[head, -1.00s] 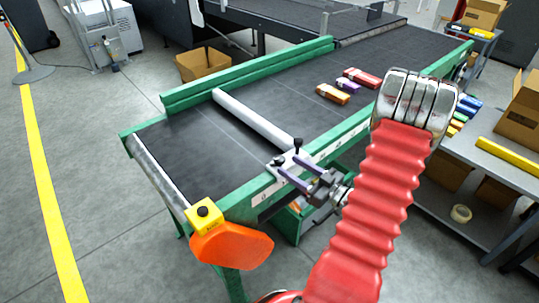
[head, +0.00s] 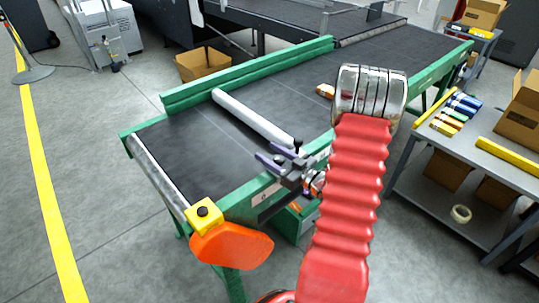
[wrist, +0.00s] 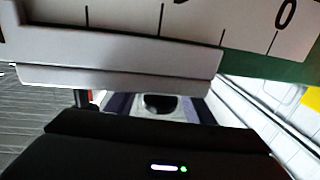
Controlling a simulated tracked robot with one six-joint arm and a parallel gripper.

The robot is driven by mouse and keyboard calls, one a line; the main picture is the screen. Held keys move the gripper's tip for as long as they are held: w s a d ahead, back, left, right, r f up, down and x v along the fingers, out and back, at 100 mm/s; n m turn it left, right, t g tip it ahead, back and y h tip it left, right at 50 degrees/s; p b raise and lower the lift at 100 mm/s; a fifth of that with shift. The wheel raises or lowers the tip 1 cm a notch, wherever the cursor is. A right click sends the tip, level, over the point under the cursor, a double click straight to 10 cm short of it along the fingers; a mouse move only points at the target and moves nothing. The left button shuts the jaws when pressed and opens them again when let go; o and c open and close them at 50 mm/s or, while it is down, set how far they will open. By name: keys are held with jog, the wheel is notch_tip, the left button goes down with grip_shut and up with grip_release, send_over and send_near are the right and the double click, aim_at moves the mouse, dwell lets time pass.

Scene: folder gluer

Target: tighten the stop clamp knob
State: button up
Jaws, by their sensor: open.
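The white stop bar (head: 250,117) lies across the dark belt, and its clamp sits at the near end, on the green side rail. A small black knob (head: 298,143) stands up at that end in the head view. My gripper (head: 264,158) is open at the clamp, with its purple-grey fingers reaching left over the belt edge. In the wrist view a dark round knob (wrist: 158,103) shows between the fingers, apart from them as far as I can see. The fingers hide part of the clamp in the head view.
A white scale (wrist: 165,17) runs along the rail. A yellow box with a black button (head: 203,213) and an orange paddle (head: 232,246) are at the near belt corner. A grey shelf table (head: 480,150) stands right.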

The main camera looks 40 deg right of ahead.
jog(key=c, duration=0.9)
jog(key=shift+a, duration=0.25)
jog(key=shift+c, duration=0.4)
jog(key=shift+d, duration=0.25)
jog(key=shift+d+m+h, duration=0.1)
jog(key=shift+m+h, duration=0.2)
jog(key=shift+h, duration=0.5)
jog(key=shift+d+m+h, duration=0.25)
jog(key=shift+m+h, duration=0.6)
jog(key=shift+h, duration=0.35)
jog(key=shift+d+m+h, duration=0.2)
jog(key=shift+m+h, duration=0.65)
jog(key=shift+h, duration=0.35)
jog(key=shift+s+d+m+g+h, duration=0.1)
jog(key=shift+d+m+g+h, duration=0.2)
jog(key=shift+m+h, duration=0.4)
jog(key=shift+s+d+m+g+h, duration=0.1)
jog(key=shift+m+g+h, duration=0.3)
jog(key=shift+h, duration=0.55)
jog(key=shift+s+d+m+g+h, duration=0.1)
jog(key=shift+d+m+g+h, duration=0.15)
jog(key=shift+m+h, duration=0.5)
jog(key=shift+g+h, duration=0.25)
jog(key=shift+h, duration=0.05)
